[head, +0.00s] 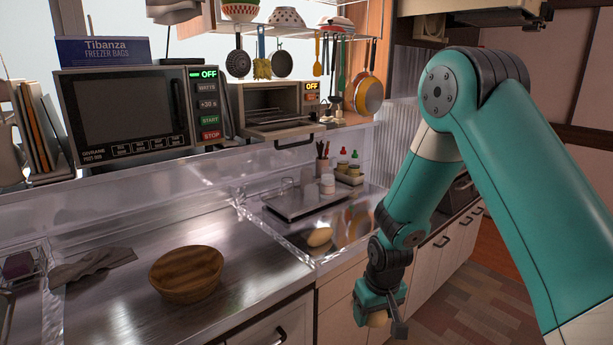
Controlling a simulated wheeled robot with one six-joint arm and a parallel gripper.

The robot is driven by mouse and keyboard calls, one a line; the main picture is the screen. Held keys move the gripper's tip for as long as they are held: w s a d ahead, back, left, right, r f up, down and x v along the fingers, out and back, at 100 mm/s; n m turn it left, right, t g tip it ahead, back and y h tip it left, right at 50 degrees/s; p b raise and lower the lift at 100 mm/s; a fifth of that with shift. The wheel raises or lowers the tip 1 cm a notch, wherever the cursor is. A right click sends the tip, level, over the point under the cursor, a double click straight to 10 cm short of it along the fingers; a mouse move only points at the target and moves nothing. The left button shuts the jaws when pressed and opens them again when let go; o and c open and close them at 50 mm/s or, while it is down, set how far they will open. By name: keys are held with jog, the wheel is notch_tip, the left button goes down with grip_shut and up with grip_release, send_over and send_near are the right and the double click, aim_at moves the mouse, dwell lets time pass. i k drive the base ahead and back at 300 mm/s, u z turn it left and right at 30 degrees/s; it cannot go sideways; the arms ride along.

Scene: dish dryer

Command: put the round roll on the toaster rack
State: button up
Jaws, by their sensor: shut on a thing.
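My gripper (379,320) is low at the right, in front of the counter's front edge. It is shut on a tan, rounded thing, the round roll (377,319), which is mostly hidden between the fingers. The toaster oven (285,92) stands on the upper shelf at the back, right of the microwave. Its door (284,131) is folded down open, and the toaster rack (264,115) shows inside as thin bars. My gripper is well below, in front of and to the right of the toaster.
A wooden bowl (187,273) and a grey cloth (92,267) lie on the steel counter. Another tan, oval roll-like thing (319,237) lies in the clear-walled area near bottles. Utensils and pans (369,95) hang above and right of the toaster. The microwave (130,113) stands left.

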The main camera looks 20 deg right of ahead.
aim_at(285, 116)
jog(key=z, duration=2.15)
jog(key=i, duration=2.2)
jog(key=u, duration=2.95)
